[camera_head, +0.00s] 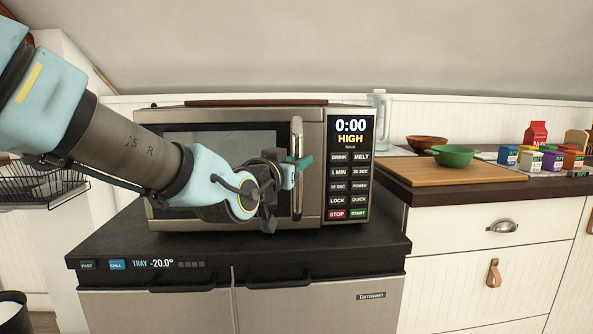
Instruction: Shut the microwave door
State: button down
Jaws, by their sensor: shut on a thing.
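The microwave (349,205) stands on a black-topped steel unit, with its lit display at the upper right. Its door (190,140) has a dark window and lies flush, or almost flush, with the front; I cannot tell whether it is latched. A vertical silver handle (297,135) runs down the right side of the door. My gripper (301,170), with teal fingertips, is shut on the handle around its mid-height. My arm comes in from the left and hides the lower middle of the door.
The black worktop (240,255) is clear in front of the microwave. To the right, a counter holds a wooden board (450,174), a green bowl (455,156), a brown bowl (426,142) and several small coloured containers. A black wire rack (38,185) is at the left.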

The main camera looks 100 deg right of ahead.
jog(key=c, duration=0.8)
grip_release()
jog(key=shift+o, duration=0.2)
jog(key=b+v, duration=0.1)
jog(key=v, duration=0.9)
jog(key=shift+w+a+b, duration=0.3)
jog(key=shift+b, duration=0.1)
